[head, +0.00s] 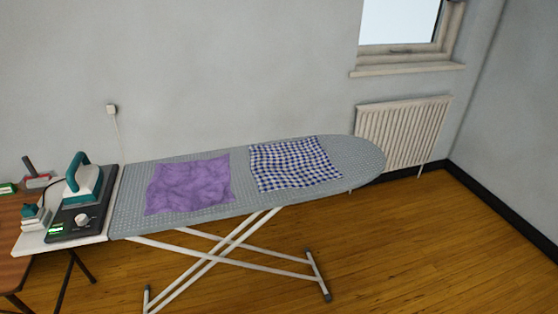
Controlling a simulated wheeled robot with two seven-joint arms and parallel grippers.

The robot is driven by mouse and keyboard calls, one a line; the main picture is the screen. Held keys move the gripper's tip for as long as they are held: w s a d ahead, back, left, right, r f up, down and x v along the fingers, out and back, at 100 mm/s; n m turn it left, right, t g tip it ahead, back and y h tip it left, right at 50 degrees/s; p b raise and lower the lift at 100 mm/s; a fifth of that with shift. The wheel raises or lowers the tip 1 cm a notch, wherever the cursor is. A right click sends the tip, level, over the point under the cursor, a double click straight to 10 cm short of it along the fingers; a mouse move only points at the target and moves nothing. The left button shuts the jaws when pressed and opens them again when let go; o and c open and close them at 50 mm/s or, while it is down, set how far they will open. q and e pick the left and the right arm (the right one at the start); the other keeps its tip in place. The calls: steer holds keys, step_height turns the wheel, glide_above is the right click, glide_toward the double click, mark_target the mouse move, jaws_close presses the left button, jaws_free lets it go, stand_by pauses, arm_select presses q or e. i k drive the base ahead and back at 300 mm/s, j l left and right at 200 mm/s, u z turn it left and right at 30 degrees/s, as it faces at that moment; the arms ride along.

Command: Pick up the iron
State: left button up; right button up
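The iron (82,182) has a teal handle and a pale body. It stands on a dark station with a knob and a green light (75,222), at the left end of the ironing board (240,200). Neither of my grippers shows in the head view.
A purple cloth (188,184) and a blue checked cloth (294,163) lie on the board. Left of it is a brown wooden table (12,240) with small items. A radiator (402,133) stands at the back right under a window. The wooden floor at front right is clear.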

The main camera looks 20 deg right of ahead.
mark_target(85, 183)
steer(key=i+j, duration=0.7)
steer(key=j+u, duration=0.05)
steer(key=j, duration=0.05)
